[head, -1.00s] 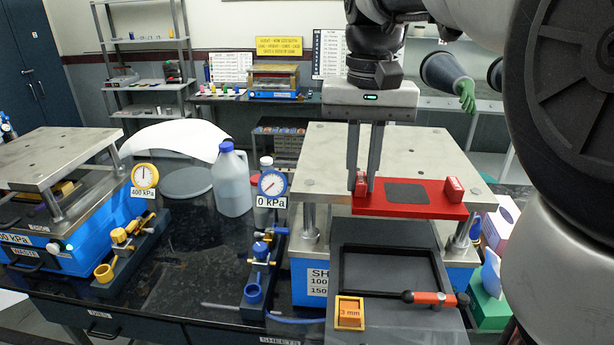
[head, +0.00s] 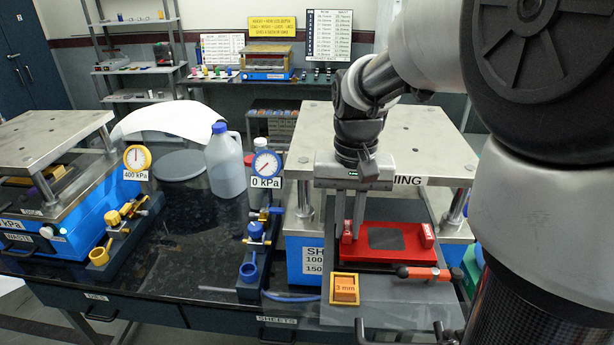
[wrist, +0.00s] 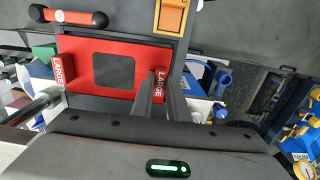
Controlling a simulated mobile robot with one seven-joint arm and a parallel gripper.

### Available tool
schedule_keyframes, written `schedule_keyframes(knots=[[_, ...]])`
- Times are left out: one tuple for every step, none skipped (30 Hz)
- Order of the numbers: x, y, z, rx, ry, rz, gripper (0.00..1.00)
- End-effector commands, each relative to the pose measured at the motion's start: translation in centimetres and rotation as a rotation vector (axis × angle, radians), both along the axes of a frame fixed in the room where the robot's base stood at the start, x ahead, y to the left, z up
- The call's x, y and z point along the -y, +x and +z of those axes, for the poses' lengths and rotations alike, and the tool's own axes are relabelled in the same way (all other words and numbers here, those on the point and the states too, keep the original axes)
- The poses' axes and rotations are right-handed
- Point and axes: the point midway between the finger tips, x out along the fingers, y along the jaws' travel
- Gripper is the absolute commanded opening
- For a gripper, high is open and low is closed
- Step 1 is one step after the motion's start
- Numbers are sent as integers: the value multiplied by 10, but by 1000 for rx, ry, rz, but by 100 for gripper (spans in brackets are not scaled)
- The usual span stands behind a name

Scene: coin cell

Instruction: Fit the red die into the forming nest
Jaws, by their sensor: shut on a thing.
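The red die (head: 383,240) is a flat red plate with a dark grey square in its middle and a raised red block at each end. The blocks read LARGE in the wrist view (wrist: 76,60). My gripper (head: 350,232) points down and is shut on the block at the die's left end; in the wrist view its fingers (wrist: 155,92) are beside that block. The die looks level and lies over the dark forming nest (head: 338,262), covering nearly all of it. I cannot tell whether it sits inside the rim or just above it.
The steel-topped press (head: 415,140) stands behind. A gauge stand with blue fittings (head: 256,240) is at left.

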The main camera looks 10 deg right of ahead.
Motion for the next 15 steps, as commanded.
schedule_keyframes(knots=[[0, 0, -7, -1, -1, 0, 0], [0, 0, -10, 0, 0, 0, 0], [0, 0, -13, 0, 0, 1, 0], [0, 0, -15, 0, 0, 1, 0], [0, 0, -16, 1, 0, 1, 0], [0, 0, -16, 2, -1, 1, 0], [0, 0, -16, 2, -1, 1, 0], [0, 0, -16, 2, -1, 1, 0], [0, 0, -16, 2, -1, 1, 0], [0, 0, -16, 2, -1, 1, 0], [0, 0, -16, 2, -1, 1, 0], [0, 0, -16, 2, -1, 1, 0], [0, 0, -17, 2, -1, 1, 0], [0, 0, -18, 2, -1, 1, 0], [0, 0, -19, 2, -1, 1, 0]])
